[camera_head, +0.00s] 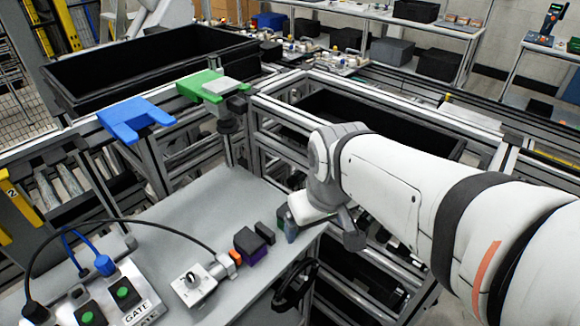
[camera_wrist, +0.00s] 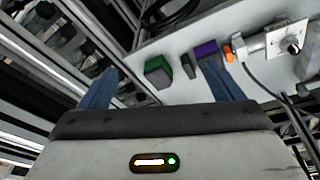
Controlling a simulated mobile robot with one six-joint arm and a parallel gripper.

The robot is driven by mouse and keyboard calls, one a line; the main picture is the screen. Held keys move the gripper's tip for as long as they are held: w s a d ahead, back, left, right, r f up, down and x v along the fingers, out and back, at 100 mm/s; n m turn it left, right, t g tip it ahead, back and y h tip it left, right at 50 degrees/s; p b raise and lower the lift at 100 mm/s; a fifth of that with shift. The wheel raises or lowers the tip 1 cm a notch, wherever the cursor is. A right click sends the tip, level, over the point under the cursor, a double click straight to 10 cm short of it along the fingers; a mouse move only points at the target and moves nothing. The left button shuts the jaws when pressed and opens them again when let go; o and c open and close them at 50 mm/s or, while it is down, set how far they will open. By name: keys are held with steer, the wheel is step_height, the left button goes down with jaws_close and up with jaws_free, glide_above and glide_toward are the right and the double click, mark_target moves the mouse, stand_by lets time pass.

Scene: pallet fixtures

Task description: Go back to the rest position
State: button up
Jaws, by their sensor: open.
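My gripper (camera_head: 302,225) hangs over the right edge of the grey table (camera_head: 190,220), at the end of my white arm. In the wrist view its two bluish fingers stand wide apart, with nothing held between them (camera_wrist: 161,68). A green block (camera_wrist: 158,72) lies on the table, seen between the fingers and apart from them. A purple and dark block (camera_head: 250,246) and a small black block (camera_head: 265,233) lie left of my gripper. The purple one also shows by the right finger in the wrist view (camera_wrist: 205,48).
An orange piece (camera_head: 234,257) and a grey switch device (camera_head: 193,285) with a cable lie on the table. A button box (camera_head: 128,312) stands at front left. A blue fixture (camera_head: 135,117) and a green fixture (camera_head: 200,86) stand behind. Black bins (camera_head: 150,70) and metal frames surround the table.

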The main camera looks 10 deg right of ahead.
steer(key=shift+s+d+m, duration=0.1)
steer(key=shift+s+m, duration=0.4)
steer(key=shift+m, duration=0.4)
steer(key=shift+w, duration=0.1)
steer(key=shift+c, duration=0.5)
